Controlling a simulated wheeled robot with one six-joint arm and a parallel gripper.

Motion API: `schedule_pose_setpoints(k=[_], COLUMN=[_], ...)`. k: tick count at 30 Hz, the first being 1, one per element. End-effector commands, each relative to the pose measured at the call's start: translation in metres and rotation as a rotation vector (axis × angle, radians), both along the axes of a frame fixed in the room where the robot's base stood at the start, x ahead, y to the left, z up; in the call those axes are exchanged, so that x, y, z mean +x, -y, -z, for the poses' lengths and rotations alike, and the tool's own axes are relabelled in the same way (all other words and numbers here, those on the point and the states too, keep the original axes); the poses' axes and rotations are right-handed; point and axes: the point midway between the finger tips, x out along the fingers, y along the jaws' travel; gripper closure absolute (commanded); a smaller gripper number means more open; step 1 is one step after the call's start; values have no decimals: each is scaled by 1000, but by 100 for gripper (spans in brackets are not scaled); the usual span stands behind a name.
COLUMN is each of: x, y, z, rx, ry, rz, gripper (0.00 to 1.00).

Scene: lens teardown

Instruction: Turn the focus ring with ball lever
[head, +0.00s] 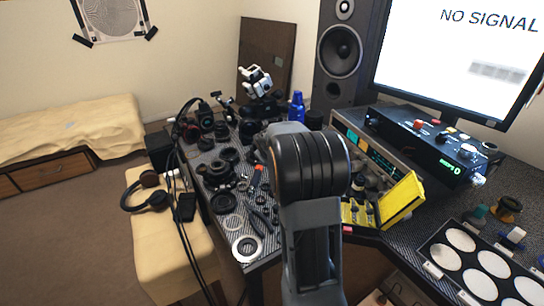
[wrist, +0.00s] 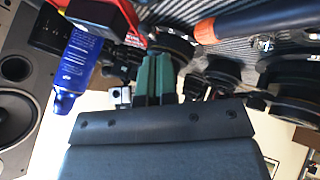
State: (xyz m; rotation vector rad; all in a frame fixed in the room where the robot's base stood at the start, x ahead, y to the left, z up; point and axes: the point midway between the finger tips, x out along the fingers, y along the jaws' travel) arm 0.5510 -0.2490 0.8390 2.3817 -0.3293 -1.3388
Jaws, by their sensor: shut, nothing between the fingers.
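My gripper (wrist: 154,60) shows in the wrist view with its two green fingers shut together and nothing between them. The fingertips are in front of black round lens parts (wrist: 172,47); I cannot tell whether they touch any. More black lens parts (wrist: 290,85) lie to the right. I cannot make out which part is the focus ring or its ball lever. In the head view my arm covers the middle and hides my gripper. Several black lens parts and rings (head: 222,172) lie on the dark patterned bench there.
A blue spray can (wrist: 77,60) is left of the fingers, and it also shows in the head view (head: 297,107). An orange-and-dark handled tool (wrist: 250,24) lies above right. A speaker (head: 338,52), instrument box (head: 432,140) and open yellow case (head: 402,199) crowd the bench's right side.

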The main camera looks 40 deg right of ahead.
Motion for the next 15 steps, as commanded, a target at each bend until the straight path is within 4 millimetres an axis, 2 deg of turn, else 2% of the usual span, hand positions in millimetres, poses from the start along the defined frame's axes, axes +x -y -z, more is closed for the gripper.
schedule_pose_setpoints(k=[6,15], x=[19,35], y=[14,29], z=[30,54], rx=[2,1], ry=[-3,-1], rz=[1,4], gripper=[100,100])
